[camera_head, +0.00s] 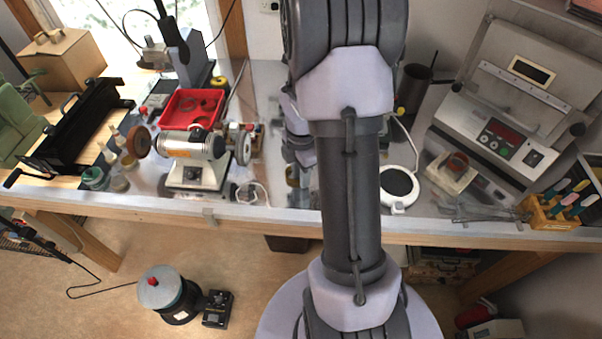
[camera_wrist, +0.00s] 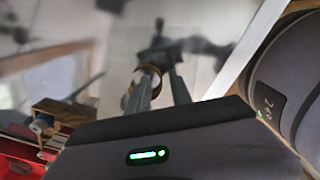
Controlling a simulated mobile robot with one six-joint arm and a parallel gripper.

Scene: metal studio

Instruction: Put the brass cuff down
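My gripper (camera_wrist: 160,84) shows in the wrist view as two grey fingers with a narrow gap between them, through which the surface behind shows. The brass cuff (camera_wrist: 154,67) is a small gold-coloured ring at the left finger, which partly covers it. I cannot tell whether that finger is inside the ring or in front of it. No firm hold on it shows. In the head view my gripper is largely hidden behind my arm; a small brass-coloured patch at its lower end, low over the bench, may be the cuff (camera_head: 292,176).
A polishing motor (camera_head: 190,147) and red tray (camera_head: 184,105) stand left. A white round plate (camera_head: 398,185), a small block with a ring (camera_head: 451,170) and a large machine (camera_head: 505,115) stand right.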

